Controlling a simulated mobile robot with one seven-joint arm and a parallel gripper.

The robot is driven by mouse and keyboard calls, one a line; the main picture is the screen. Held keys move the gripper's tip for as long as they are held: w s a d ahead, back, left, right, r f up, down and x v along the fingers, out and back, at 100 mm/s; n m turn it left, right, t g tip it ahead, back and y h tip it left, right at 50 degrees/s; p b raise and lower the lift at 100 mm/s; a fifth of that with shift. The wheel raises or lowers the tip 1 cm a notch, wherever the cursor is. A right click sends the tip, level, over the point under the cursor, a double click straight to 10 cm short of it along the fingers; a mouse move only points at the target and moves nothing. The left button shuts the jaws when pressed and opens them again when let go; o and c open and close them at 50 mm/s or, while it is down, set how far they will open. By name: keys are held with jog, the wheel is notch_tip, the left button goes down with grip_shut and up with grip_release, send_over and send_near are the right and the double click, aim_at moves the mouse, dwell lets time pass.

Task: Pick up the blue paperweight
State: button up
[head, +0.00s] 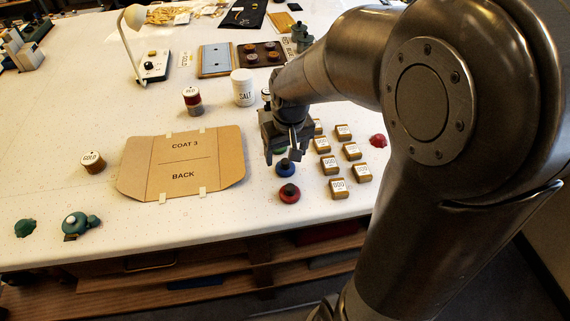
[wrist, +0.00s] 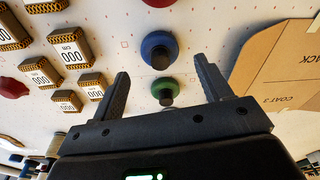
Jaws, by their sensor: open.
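The blue paperweight (head: 285,168) is a round disc with a dark knob, standing on the white table below my gripper (head: 284,146) in the head view. In the wrist view the blue paperweight (wrist: 160,50) lies just beyond the fingertips, near the middle of the gap. My gripper (wrist: 164,82) is open and empty, its two dark fingers apart. A green paperweight (wrist: 165,91) shows between the fingers in the wrist view; the gripper mostly hides it in the head view. A red paperweight (head: 289,193) stands nearer the table's front edge.
Several small boxes labelled 000 (head: 338,188) stand in rows right of the paperweights. The brown cardboard pattern piece (head: 182,163) lies to the left. A white salt jar (head: 243,88) stands behind. A dark red lump (head: 378,140) lies at the right.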

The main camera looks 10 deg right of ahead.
aim_at(285, 160)
jog(key=shift+w+a+f, duration=0.1)
jog(key=shift+f, duration=1.8)
jog(key=shift+c, duration=0.4)
jog(key=c, duration=1.2)
jog(key=shift+o, duration=0.2)
jog(key=shift+r, duration=0.1)
